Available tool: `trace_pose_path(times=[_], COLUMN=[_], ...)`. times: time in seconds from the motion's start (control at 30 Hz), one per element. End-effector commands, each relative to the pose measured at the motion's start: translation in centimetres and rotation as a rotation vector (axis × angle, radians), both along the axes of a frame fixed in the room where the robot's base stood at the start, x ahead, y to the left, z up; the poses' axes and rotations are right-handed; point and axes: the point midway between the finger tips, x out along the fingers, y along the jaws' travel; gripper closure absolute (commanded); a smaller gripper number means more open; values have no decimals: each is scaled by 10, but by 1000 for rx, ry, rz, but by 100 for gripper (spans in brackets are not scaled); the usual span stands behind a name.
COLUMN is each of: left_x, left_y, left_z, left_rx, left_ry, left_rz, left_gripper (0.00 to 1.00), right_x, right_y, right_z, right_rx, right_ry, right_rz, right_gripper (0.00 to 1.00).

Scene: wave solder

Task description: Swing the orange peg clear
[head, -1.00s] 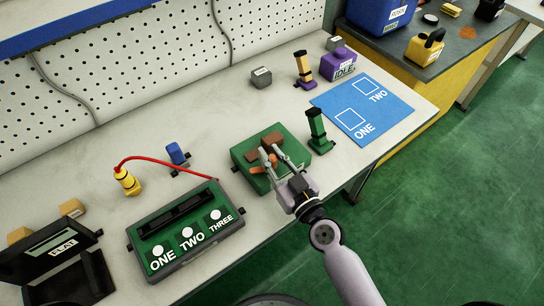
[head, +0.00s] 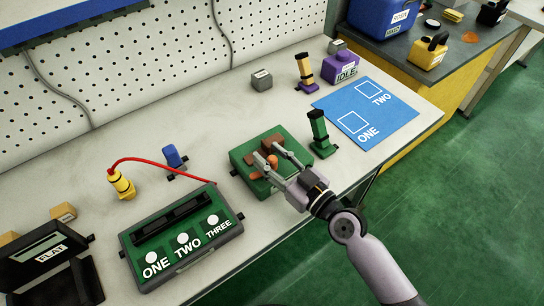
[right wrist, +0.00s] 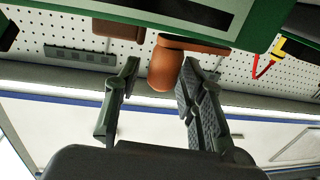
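The orange peg (head: 272,161) stands on the green box (head: 244,153), beside brown blocks (head: 271,143) on its top. My right gripper (head: 267,154) reaches over the box with its fingers spread on either side of the peg. In the right wrist view, the peg (right wrist: 163,68) sits between the open fingers, with a gap on the left and very close to the right finger; contact there is unclear. The peg joins a brown piece (right wrist: 196,44) against the green box. My left gripper is not in view.
A green clamp-like stand (head: 319,136) is close to the box's right. A black-and-green panel (head: 186,258) marked ONE, TWO, THREE lies at the lower left. A blue mat (head: 386,120) lies at the right. Bare bench shows behind the box.

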Motion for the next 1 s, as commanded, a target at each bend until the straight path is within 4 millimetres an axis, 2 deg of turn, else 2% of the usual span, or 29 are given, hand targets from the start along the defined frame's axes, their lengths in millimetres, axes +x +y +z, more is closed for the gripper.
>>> trace_pose_path(times=[0.43,1.0], left_x=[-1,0], left_y=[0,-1], left_z=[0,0], left_rx=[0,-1], left_ry=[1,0], left_rz=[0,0], left_gripper=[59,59], right_x=[-7,-75], right_y=[-6,-68], right_z=[-2,-2], right_rx=[-3,-7], right_ry=[2,2], right_rz=[1,2], right_gripper=[59,59])
